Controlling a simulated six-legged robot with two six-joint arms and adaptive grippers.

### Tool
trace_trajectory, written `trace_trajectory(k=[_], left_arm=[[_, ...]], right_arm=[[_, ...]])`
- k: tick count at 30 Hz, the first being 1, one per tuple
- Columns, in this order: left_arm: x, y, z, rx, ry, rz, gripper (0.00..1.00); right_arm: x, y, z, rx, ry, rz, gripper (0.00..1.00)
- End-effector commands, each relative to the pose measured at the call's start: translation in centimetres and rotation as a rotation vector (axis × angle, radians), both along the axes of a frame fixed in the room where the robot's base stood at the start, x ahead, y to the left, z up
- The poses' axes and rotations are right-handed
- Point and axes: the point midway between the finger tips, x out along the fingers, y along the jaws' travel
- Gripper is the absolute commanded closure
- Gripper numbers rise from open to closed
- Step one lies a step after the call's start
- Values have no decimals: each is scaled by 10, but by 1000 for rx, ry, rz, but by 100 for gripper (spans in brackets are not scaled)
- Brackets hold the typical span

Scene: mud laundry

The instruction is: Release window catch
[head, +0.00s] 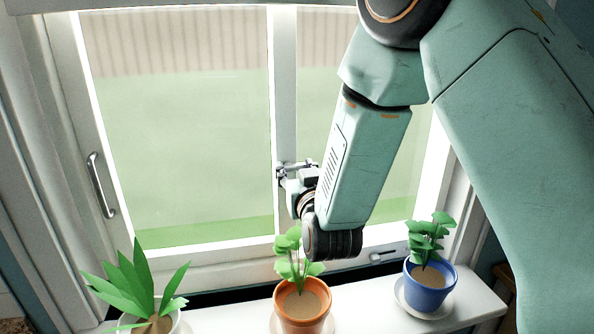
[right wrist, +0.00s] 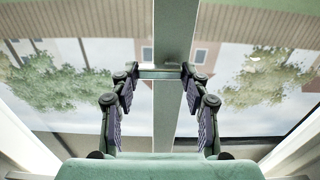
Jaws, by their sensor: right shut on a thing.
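The window (head: 175,150) is a white-framed two-pane window with a central upright bar (head: 284,90). A small metal catch (head: 281,172) sits on that bar, partly hidden by my right gripper (head: 293,170). In the right wrist view, the catch shows as a short pale crosspiece (right wrist: 160,74) in front of the upright. The two fingers of my right gripper (right wrist: 158,80) stand one at each end of it, shut on it. My left gripper is not in view.
A curved metal handle (head: 100,185) is on the left frame. A small bolt (head: 385,256) is on the lower right frame. On the sill (head: 235,318) stand an orange pot (head: 302,310) below my right arm, a blue pot (head: 428,291) at right, and a leafy plant (head: 130,288) at left.

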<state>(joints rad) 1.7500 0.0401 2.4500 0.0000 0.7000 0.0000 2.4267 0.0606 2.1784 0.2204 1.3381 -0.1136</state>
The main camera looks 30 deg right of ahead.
Motion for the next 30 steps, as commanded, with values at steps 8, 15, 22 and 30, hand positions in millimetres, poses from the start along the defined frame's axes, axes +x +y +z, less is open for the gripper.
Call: trace_trajectory(k=[8,15,22,30], left_arm=[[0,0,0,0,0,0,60],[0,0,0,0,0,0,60],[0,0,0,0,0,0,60],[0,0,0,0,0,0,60]], right_arm=[[0,1,1,-3,-2,2,46],[0,0,1,-1,-2,1,30],[0,0,0,0,-1,1,30],[-28,8,1,-3,1,2,30]])
